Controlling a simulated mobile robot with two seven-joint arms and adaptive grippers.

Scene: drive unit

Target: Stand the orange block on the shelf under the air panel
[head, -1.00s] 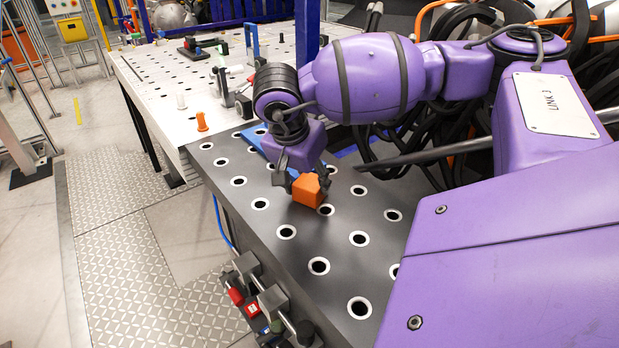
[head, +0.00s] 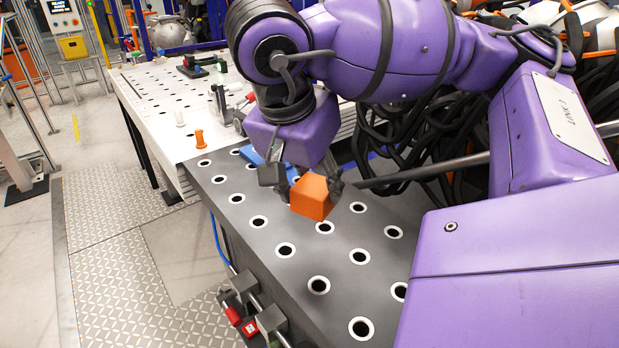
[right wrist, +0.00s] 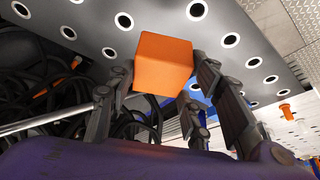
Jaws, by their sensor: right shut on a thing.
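The orange block (head: 313,198) is held in my right gripper (head: 305,186), above the dark perforated table. The fingers are shut on its sides. In the right wrist view the block (right wrist: 162,65) sits between the finger pads (right wrist: 160,95), with the perforated surface behind it. In the head view the block looks slightly tilted, and a gap to the table seems to show. I cannot make out the shelf or the air panel for certain in either view. My left gripper is not in view.
The dark perforated table (head: 262,268) is mostly bare. A blue piece (head: 250,155) lies behind the gripper. Metal fittings with red parts (head: 243,318) jut from the table's front edge. An orange peg (head: 200,139) stands on the pale table (head: 150,95). Black cables crowd the right.

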